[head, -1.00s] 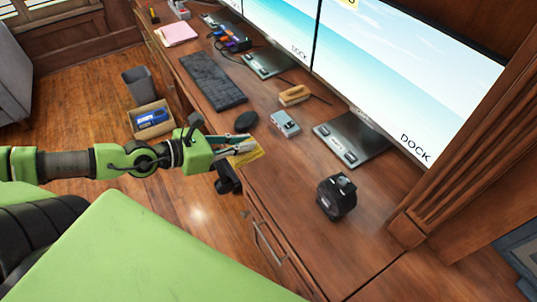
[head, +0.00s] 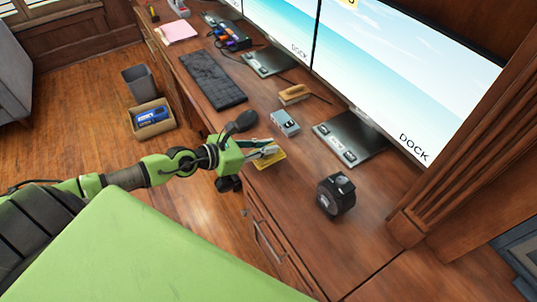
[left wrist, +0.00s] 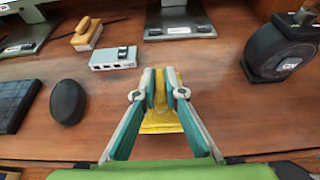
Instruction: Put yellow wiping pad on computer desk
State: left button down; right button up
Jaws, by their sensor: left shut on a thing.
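The yellow wiping pad (head: 268,161) is held in my left gripper (head: 270,150) over the front edge area of the computer desk (head: 290,200). In the left wrist view the pad (left wrist: 160,118) sits between the two teal-lined fingers (left wrist: 160,88), which are shut on it. Its lower part shows between the fingers, just above or touching the desktop; I cannot tell which. My right gripper is not in view.
A black mouse (left wrist: 68,101), a grey hub box (head: 285,123) and a black tape-measure-like object (head: 336,195) stand around the gripper. A keyboard (head: 212,80), a wooden brush (head: 294,95) and monitors (head: 410,70) are behind.

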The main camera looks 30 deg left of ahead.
pick_arm(q)
jog(key=shift+w+d+f, duration=0.1)
jog(key=shift+w+f, duration=0.05)
jog(key=shift+f, duration=0.05)
jog(key=shift+w+f+b, duration=0.1)
jog(key=shift+f+b, duration=1.15)
jog(key=shift+f, duration=0.35)
jog(key=shift+f, duration=0.2)
jog(key=c, duration=2.1)
grip_release()
jog(key=shift+r, duration=0.25)
